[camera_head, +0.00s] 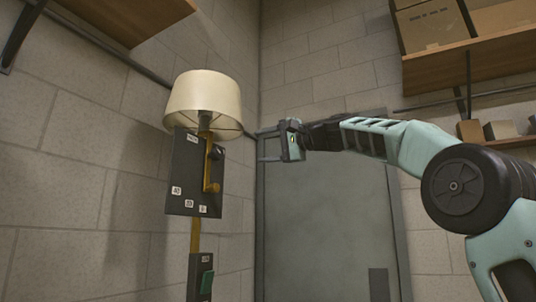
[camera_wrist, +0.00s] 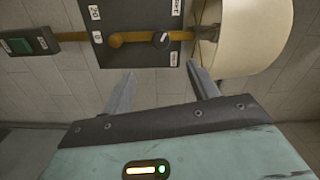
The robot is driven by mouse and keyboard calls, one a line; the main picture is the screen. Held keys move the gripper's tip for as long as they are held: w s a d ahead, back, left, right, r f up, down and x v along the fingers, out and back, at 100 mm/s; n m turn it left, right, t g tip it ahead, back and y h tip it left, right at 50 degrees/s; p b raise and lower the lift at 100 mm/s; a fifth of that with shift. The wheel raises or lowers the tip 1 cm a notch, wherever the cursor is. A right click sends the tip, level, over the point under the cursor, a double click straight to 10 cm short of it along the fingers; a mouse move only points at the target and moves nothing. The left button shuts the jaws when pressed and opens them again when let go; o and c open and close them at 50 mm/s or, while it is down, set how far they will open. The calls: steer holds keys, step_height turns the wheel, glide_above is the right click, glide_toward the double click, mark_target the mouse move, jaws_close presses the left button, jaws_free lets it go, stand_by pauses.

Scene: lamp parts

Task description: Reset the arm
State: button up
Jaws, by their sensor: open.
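My gripper (camera_head: 261,147) is open and empty, its two fingers pointing left toward the lamp fixture. In the wrist view its fingers (camera_wrist: 161,72) stand apart with nothing between them. The lamp has a cream shade (camera_head: 203,92) above a dark wall panel (camera_head: 180,180) with a brass lever (camera_head: 210,172) and small white labels. The wrist view shows the shade (camera_wrist: 250,35) at the upper right and the panel (camera_wrist: 125,15) beyond the fingertips, with a brass knob (camera_wrist: 116,40) and a dark knob (camera_wrist: 161,40). In the head view a gap shows between fingers and panel.
A lower box with a green button (camera_head: 207,282) sits under the panel. A grey door (camera_head: 320,220) is behind my gripper. A wooden shelf (camera_head: 480,62) with cardboard boxes (camera_head: 432,24) is at the upper right. Another shelf (camera_head: 125,18) is at the upper left.

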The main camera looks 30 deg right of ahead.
steer(key=shift+s+d, duration=0.2)
steer(key=shift+s, duration=0.1)
stand_by(0.4)
